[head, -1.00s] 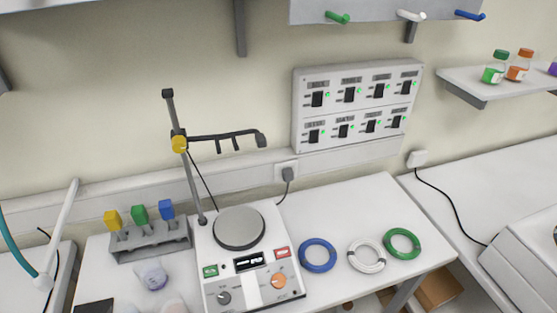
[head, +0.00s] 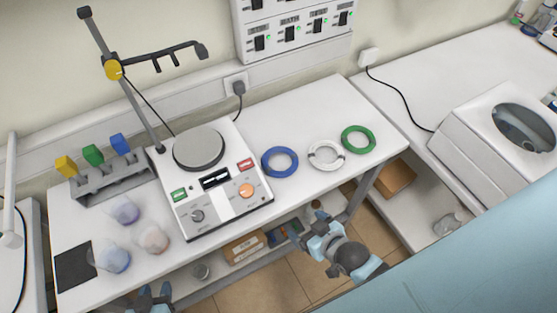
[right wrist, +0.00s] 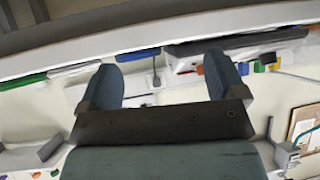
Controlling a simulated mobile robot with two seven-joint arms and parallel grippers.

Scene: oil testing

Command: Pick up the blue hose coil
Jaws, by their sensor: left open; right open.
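The blue hose coil (head: 266,169) lies flat on the white table, between the hotplate device and the white hose coil. In the right wrist view it shows nearly edge-on as a blue strip (right wrist: 137,55), beyond my fingers. My right gripper (head: 319,234) is open and empty, in front of the table's front edge and to the right of the blue coil, apart from it. My left gripper (head: 155,291) is open at the bottom edge of the head view, far from the coil; only its tip end shows.
The white hose coil (head: 312,158) and green hose coil (head: 345,141) lie just right of the blue one. The hotplate device (head: 225,207) with its upright stand is close on the left. A side bench holds a white machine (head: 464,139). Bare table lies in front of the coils.

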